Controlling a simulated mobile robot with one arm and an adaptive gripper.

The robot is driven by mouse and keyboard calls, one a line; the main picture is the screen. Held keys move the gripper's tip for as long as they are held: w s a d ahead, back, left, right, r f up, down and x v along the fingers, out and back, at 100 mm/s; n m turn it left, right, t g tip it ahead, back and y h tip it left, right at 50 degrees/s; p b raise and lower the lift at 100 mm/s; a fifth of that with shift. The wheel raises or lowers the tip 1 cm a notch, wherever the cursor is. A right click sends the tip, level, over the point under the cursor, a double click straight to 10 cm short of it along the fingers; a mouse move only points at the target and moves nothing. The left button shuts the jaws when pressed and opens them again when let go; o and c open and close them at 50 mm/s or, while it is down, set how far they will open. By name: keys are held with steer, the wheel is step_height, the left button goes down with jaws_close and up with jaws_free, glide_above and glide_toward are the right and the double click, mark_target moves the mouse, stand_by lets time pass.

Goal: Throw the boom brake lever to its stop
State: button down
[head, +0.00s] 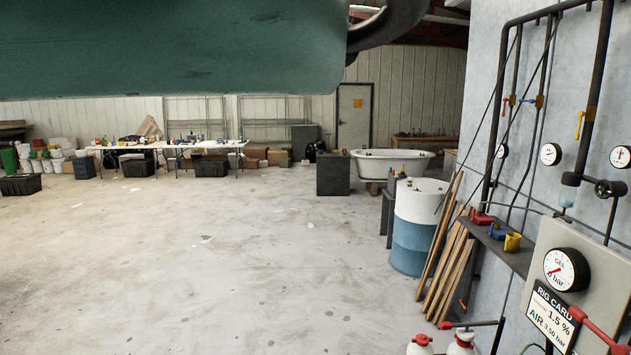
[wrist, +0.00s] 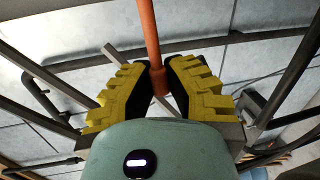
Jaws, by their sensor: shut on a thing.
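In the wrist view, my gripper (wrist: 160,88) shows its two yellow, black-padded fingers closed around the lower end of an orange-red rod (wrist: 147,30). The rod runs up out of the top of the picture and looks like the lever. Its lower end is partly hidden between the pads. A thin grey bar (wrist: 122,66) passes behind the fingers. In the head view my gripper does not show. I cannot tell which part there, if any, is the boom brake lever.
In the head view, a grey box with a GEL gauge (head: 560,270) and a rig card (head: 550,317) is at the right. Pipes and valves line the wall. A blue-white drum (head: 418,228) and leaning planks (head: 450,270) stand beside it. The floor (head: 220,270) at left is mostly clear.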

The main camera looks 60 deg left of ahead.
steer(key=shift+r+m+b, duration=0.3)
steer(key=shift+r+m, duration=0.05)
steer(key=shift+m, duration=0.05)
stand_by(0.4)
steer(key=c, duration=1)
jaws_free()
steer(key=shift+o, duration=0.2)
steer(key=v, duration=1.2)
steer(key=shift+r, duration=0.1)
